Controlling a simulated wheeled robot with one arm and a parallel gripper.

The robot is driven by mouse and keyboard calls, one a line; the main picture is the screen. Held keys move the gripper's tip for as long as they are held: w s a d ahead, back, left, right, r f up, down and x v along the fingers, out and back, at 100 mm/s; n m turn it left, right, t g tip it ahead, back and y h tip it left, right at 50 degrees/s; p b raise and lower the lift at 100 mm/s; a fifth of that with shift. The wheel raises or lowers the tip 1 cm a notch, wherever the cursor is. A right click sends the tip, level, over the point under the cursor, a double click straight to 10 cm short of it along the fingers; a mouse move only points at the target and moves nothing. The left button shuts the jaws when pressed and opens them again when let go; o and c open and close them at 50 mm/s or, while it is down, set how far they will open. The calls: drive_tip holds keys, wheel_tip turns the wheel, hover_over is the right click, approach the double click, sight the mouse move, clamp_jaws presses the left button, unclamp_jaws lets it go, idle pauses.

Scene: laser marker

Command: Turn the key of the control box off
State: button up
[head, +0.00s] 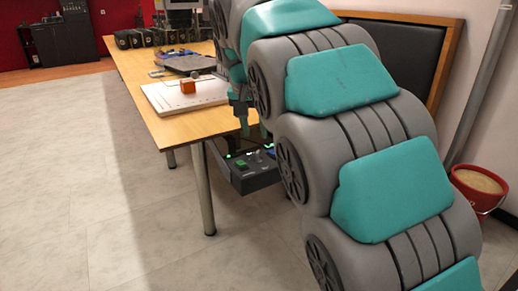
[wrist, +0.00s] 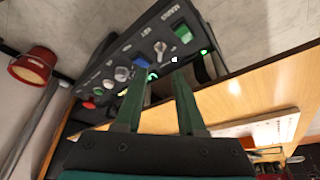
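The control box (wrist: 108,72) is a dark panel with knobs and switches. In the head view it (head: 254,181) sits low under the table's near end. In the wrist view its key (wrist: 160,48) is a small silver piece beside the printed word KEY. A green lit switch (wrist: 182,33) lies right of the key, near the word MAINS. My gripper (wrist: 159,74) is open, with its two green fingers apart and nothing visible between them. The key shows just beyond the fingertips, apparently not touched. In the head view my gripper (head: 243,119) is above the box, partly hidden by my arm.
The wooden table (head: 150,114) has its edge right beside the box and my gripper. A white board (head: 172,97) with an orange block (head: 188,87) lies on it. A red bucket (head: 478,187) stands at right by the wall. The floor at left is clear.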

sight(258, 151)
drive_tip(key=x, duration=0.7)
drive_tip(key=shift+f, duration=0.35)
drive_tip(key=shift+c, duration=0.4)
drive_tip(key=shift+d, duration=0.1)
clamp_jaws()
